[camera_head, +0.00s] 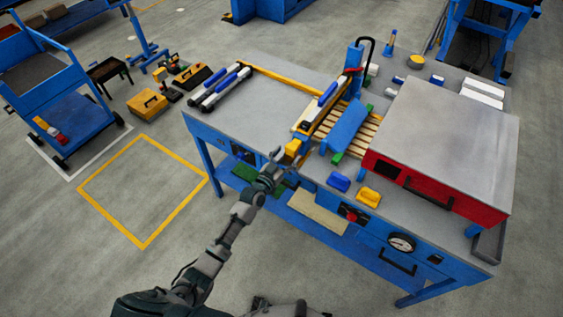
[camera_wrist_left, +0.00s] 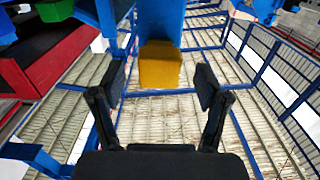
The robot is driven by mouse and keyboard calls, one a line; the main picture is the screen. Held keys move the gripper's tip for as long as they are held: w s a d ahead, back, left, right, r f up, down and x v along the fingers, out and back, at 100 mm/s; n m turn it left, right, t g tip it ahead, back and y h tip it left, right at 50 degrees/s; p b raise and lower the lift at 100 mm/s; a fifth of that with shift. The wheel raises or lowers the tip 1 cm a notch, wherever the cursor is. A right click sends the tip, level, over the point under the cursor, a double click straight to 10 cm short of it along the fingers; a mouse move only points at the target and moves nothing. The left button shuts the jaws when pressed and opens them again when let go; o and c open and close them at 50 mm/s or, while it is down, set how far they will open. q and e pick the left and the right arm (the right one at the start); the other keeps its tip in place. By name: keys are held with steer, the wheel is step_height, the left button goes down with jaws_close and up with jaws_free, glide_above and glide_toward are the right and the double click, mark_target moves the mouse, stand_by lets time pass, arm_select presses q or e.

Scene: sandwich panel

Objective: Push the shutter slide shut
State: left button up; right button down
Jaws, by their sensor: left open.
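A yellow block (camera_head: 293,147) sits at the near end of a slim rail assembly with a blue sloped plate (camera_head: 346,126), above the table's front edge; I take it for the grip of the shutter slide. In the left wrist view the yellow block (camera_wrist_left: 161,66) is ahead, under a blue part (camera_wrist_left: 160,18), between and beyond the fingertips. My left gripper (camera_head: 273,170) is just in front of and below the block in the head view. It is open and empty in the left wrist view (camera_wrist_left: 160,92), apart from the block. My right gripper is not seen.
A red box with a grey lid (camera_head: 445,135) stands right of the rail on the blue-framed table (camera_head: 265,88). Small blue (camera_head: 338,182) and yellow (camera_head: 369,196) pieces lie near the front edge. Rollers (camera_head: 219,88) lie at the left.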

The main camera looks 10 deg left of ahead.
arm_select(q)
steer(key=shift+p+v, duration=0.6)
steer(key=shift+v, duration=0.4)
steer(key=shift+p+v, duration=0.55)
steer(key=shift+v, duration=0.6)
steer(key=p, duration=0.2)
glide_toward(289, 152)
steer(key=shift+s+a+f, duration=0.1)
steer(key=shift+s+f, duration=0.05)
steer(key=shift+s, duration=0.1)
